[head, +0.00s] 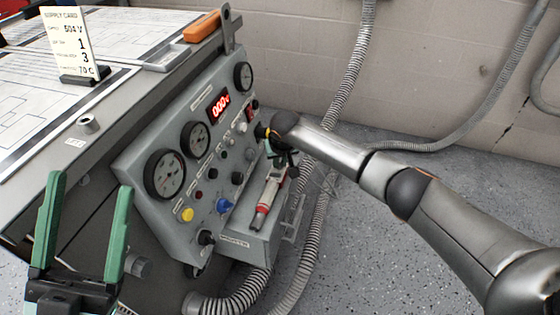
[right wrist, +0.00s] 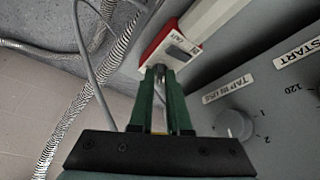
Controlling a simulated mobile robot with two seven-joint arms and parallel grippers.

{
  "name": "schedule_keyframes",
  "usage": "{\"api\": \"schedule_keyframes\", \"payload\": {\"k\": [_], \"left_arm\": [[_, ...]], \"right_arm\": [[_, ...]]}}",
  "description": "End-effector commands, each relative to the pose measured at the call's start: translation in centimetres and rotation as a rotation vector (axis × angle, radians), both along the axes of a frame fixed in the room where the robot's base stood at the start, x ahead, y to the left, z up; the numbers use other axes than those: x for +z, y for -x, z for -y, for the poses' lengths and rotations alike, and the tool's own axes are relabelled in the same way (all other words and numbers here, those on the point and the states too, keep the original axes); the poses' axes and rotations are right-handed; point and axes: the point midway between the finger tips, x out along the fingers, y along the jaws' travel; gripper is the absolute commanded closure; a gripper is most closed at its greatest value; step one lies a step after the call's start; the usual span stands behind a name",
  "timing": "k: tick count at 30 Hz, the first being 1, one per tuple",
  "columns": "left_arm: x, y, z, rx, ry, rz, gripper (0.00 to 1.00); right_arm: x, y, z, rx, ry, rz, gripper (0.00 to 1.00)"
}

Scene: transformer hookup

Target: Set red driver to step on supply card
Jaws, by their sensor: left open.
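The supply card (head: 70,45) stands upright at the table's back left; its lines show 504 V, 1, 3 and 70 C, with small captions hard to read. The red driver (head: 270,196), a pale and grey tool with red bands, sits at the panel's lower right side. In the right wrist view a red and white body with a small window (right wrist: 174,49) is just beyond my fingertips. My right gripper (right wrist: 158,78) has its fingers close together there; whether they grip it is unclear. My left gripper (head: 88,205) is open and empty at the lower left.
The grey panel (head: 140,150) carries dials, a red display reading about 000, and coloured knobs. A tap knob (right wrist: 234,124) is close to the right of my right fingers. Ribbed hoses (head: 325,155) hang behind. An orange-handled tool (head: 201,27) lies on the table's back edge.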

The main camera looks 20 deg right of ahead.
Motion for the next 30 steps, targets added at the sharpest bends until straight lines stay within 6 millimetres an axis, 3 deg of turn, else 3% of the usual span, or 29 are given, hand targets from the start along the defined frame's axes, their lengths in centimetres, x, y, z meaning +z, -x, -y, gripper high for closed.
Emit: {"api": "schedule_keyframes", "payload": {"k": [4,20,30], "left_arm": [[0.0,0.0,0.0,0.000,0.000,0.001,0.28],[0.3,0.0,0.0,0.000,0.000,0.004,0.28],[4.3,0.2,-0.2,0.032,-0.018,0.040,0.28]], "right_arm": [[0.0,0.0,0.0,0.000,0.000,0.000,1.00],[0.1,0.0,0.0,-0.005,0.000,-0.001,1.00],[0.4,0.2,-0.4,-0.126,0.000,-0.003,1.00]]}}
